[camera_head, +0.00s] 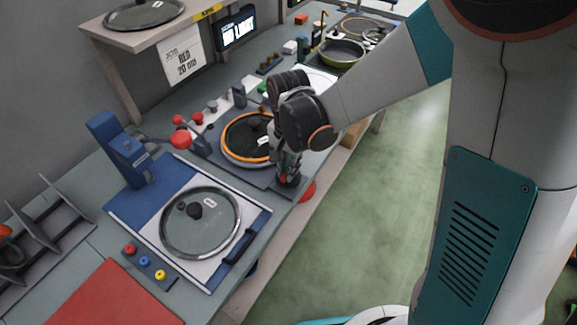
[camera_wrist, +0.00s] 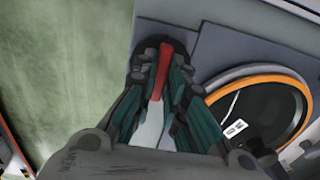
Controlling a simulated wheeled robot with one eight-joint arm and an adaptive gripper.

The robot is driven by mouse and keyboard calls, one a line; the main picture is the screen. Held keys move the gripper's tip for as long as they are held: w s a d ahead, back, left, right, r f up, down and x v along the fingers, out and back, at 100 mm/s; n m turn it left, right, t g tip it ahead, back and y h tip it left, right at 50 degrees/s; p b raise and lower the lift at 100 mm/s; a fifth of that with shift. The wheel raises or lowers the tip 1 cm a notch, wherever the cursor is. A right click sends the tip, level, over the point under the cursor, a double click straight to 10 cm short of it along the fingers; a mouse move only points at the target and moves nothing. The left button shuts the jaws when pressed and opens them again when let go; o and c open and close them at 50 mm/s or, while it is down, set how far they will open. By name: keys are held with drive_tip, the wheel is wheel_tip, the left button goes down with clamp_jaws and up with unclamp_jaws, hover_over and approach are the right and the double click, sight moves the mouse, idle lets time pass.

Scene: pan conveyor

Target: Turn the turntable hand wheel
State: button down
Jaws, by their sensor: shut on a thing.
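The turntable (camera_head: 228,150) holds a glass lid with an orange rim and dark centre, on a grey-blue base plate; its orange rim also shows in the wrist view (camera_wrist: 262,69). My gripper (camera_head: 288,176) points down at the near right corner of that plate. In the wrist view, my gripper (camera_wrist: 163,75) is shut on a narrow red handle (camera_wrist: 164,62) that stands over a dark round base, which appears to be the hand wheel (camera_wrist: 146,46). The fingers hide much of the wheel. A red rounded part (camera_head: 308,191) shows at the bench edge beside my gripper.
A blue-and-white station with a glass lid (camera_head: 200,222) lies nearer on the bench. A blue post with a red-ended arm (camera_head: 122,150) stands left of the turntable. Red knobs (camera_head: 197,118) are behind it. Green floor (camera_head: 370,210) is open to the right.

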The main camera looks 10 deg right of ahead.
drive_tip(key=shift+n, duration=0.4)
drive_tip(key=n, duration=1.3)
drive_tip(key=shift+n, duration=3)
drive_tip(key=c, duration=1.6)
unclamp_jaws()
drive_tip(key=shift+c, duration=0.2)
